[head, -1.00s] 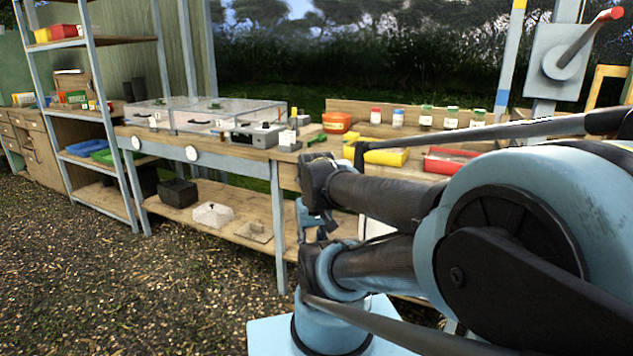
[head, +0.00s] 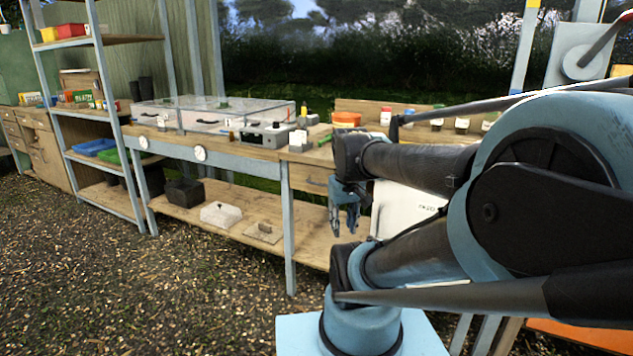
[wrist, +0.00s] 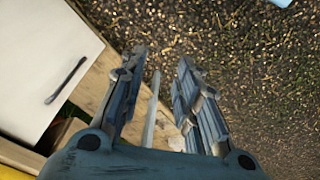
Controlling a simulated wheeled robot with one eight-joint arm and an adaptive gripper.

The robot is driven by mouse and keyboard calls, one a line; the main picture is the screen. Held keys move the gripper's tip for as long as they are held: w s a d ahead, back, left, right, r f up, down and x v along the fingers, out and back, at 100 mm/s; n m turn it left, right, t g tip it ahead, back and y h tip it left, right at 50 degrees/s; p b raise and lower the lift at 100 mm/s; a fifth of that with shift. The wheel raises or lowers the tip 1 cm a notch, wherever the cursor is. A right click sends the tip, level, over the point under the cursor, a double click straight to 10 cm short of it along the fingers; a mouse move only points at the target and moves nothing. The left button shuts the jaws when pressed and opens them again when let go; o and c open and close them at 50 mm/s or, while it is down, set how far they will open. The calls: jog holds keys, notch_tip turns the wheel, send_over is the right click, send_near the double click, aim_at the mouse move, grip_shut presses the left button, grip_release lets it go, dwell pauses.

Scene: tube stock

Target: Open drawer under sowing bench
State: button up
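The sowing bench (head: 262,153) runs across the middle of the head view, with a wooden top and a blue-grey frame. A wooden drawer front (head: 308,179) shows under its top, just right of the front leg; my arm hides its right part. The drawer does not show clearly in the wrist view.
The white cabinet door (wrist: 45,60) has a dark bar handle (wrist: 66,80), left of my fingers. The lower shelf (head: 235,222) carries a black crate (head: 184,192) and a white block (head: 220,214). A clear-lidded case (head: 215,113) stands on top. Gravel floor in front is clear.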

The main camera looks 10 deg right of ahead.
jog(key=w+r+n, duration=0.2)
jog(key=w+r, duration=0.4)
jog(key=w, duration=0.1)
notch_tip(320, 180, up, 7)
jog(key=n+h, duration=0.1)
jog(key=n, duration=0.6)
send_over(317, 178)
jog(key=s+a, duration=0.3)
jog(key=s, duration=0.4)
jog(key=x, duration=1.6)
jog(key=shift+s+d+f, duration=0.25)
jog(key=shift+d+f, duration=0.05)
jog(key=shift+f, duration=0.05)
jog(key=shift+c, duration=0.2)
grip_shut()
